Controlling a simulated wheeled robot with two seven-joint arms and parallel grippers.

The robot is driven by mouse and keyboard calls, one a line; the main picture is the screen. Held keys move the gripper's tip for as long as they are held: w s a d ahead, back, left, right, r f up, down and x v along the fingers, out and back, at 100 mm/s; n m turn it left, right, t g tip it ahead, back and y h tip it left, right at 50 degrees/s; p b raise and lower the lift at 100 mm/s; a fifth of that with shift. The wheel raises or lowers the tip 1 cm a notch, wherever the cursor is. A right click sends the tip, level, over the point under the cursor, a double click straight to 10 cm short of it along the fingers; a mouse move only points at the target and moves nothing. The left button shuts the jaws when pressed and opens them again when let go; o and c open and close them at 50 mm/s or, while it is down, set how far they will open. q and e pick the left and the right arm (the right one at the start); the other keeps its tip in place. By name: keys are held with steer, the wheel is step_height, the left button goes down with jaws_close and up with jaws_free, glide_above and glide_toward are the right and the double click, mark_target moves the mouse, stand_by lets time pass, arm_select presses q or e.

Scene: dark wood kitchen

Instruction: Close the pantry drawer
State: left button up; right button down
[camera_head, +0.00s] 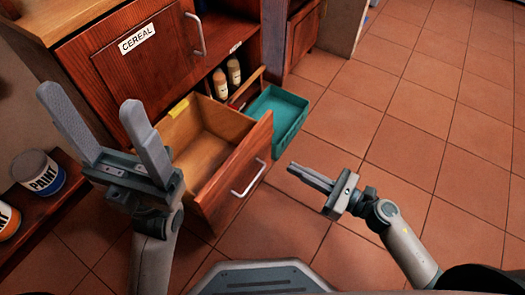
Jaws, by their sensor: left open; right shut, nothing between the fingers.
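The pantry drawer (237,178) is a wooden drawer with a silver bar handle (249,179) on its front. It is pulled well out of the cabinet, below the door labelled CEREAL. Its visible inside is bare apart from a yellow piece (179,108) at the back left edge. My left gripper (88,102) is open and empty, left of the drawer, its arm overlapping the drawer's left side in the picture. My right gripper (291,168) is shut and empty, over the floor to the right of the drawer front, apart from the handle in the picture.
A teal bin (290,108) sits beside the drawer's right side. Two bottles (234,76) stand on a shelf behind it. Paint cans (38,172) stand on a low shelf at the left. The tiled floor (430,130) at the right is clear.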

steer(key=shift+d+f+n, duration=0.3)
steer(key=shift+d+f, duration=0.1)
steer(key=shift+f, duration=0.2)
steer(key=shift+a, duration=0.1)
glide_toward(247, 144)
steer(key=x, duration=0.6)
steer(key=shift+w+f, duration=0.1)
steer(key=shift+f, duration=0.05)
steer(key=shift+w+a, duration=0.1)
steer(key=shift+a, duration=0.1)
